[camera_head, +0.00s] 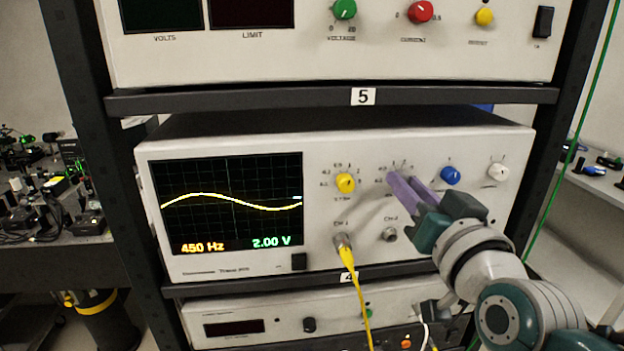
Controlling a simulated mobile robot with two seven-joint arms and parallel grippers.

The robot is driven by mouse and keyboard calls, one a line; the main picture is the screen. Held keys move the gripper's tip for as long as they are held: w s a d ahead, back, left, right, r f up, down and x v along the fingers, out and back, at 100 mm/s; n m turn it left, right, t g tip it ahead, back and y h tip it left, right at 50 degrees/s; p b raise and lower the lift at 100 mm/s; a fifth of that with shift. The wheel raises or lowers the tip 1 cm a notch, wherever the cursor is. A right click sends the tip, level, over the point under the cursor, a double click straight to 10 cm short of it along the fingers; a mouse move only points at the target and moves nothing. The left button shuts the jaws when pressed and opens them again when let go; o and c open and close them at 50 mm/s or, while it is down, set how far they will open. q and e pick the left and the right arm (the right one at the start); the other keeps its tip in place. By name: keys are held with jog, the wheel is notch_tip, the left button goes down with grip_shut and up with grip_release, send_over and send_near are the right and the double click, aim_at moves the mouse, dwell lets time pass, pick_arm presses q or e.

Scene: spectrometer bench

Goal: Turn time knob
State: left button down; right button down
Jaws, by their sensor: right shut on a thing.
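An oscilloscope (320,255) stands on the middle shelf. Its front panel carries a row of knobs: a yellow one (345,183), a blue one (450,175) and a white one (497,170). Between yellow and blue is a numbered dial scale. My right gripper (401,186), with purple fingers, reaches from the lower right to this scale and is shut on the knob there. The fingers hide that knob, and its label is too small to read. The blue knob is just right of the fingers, apart from them. My left gripper is not in view.
A yellow cable (357,292) hangs from the left socket; the right socket (389,234) is empty. Another instrument (300,60) stands above on a shelf (250,101), and one (270,305) below. Dark rack posts flank them. A green cable (570,150) runs at the right.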

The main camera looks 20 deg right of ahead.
jog(key=shift+m, duration=3.4)
jog(key=c, duration=0.7)
grip_release()
jog(key=b+v, duration=0.2)
jog(key=v, duration=0.8)
